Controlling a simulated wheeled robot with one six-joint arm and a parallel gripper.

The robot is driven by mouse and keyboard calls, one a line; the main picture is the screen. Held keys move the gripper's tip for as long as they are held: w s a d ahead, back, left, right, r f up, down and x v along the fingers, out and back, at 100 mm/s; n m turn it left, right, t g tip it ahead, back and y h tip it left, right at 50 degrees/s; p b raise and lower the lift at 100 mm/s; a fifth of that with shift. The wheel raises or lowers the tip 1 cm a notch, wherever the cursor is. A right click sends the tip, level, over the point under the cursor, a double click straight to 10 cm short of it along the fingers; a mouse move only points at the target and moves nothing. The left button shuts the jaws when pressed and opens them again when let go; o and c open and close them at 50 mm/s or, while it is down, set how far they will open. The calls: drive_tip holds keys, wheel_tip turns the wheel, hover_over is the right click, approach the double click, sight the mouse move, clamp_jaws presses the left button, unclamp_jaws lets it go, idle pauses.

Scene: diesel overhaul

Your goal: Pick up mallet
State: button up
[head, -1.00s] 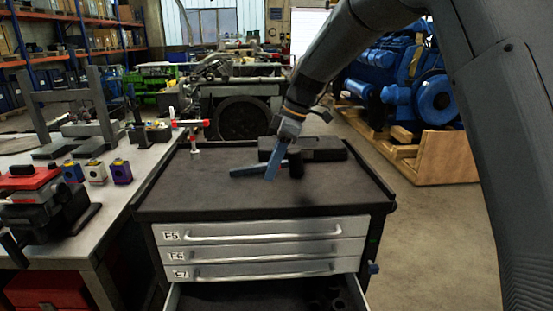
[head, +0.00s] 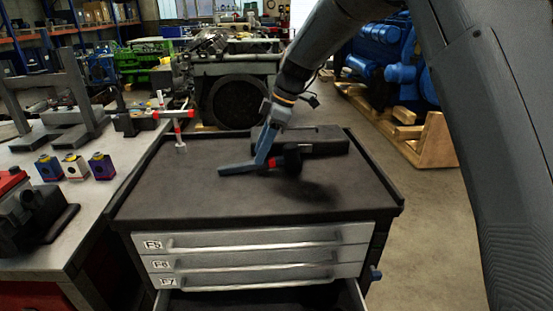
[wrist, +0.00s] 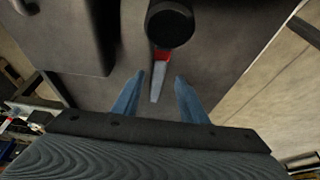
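The mallet has a black round head (head: 293,160), a red band and a grey-blue handle (head: 236,169) that extends left over the dark cabinet top (head: 210,200). In the wrist view the mallet head (wrist: 171,24) is seen end-on at the top, with the handle running toward me. My gripper (head: 263,158) points down at the handle beside the red band. In the wrist view its blue fingers (wrist: 159,78) are apart, with the handle between them in the picture. No grip on the handle shows.
A dark case (head: 318,140) lies behind the mallet. A red-and-white upright tool (head: 178,128) stands at the cabinet's back left corner. A drawer is open at the front below. The cabinet top's front and left are clear. A workbench (head: 100,205) stands left.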

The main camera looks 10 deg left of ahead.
drive_tip(key=shift+p+x, duration=1)
drive_tip(key=shift+x, duration=1.2)
drive_tip(key=shift+w, duration=0.15)
clamp_jaws()
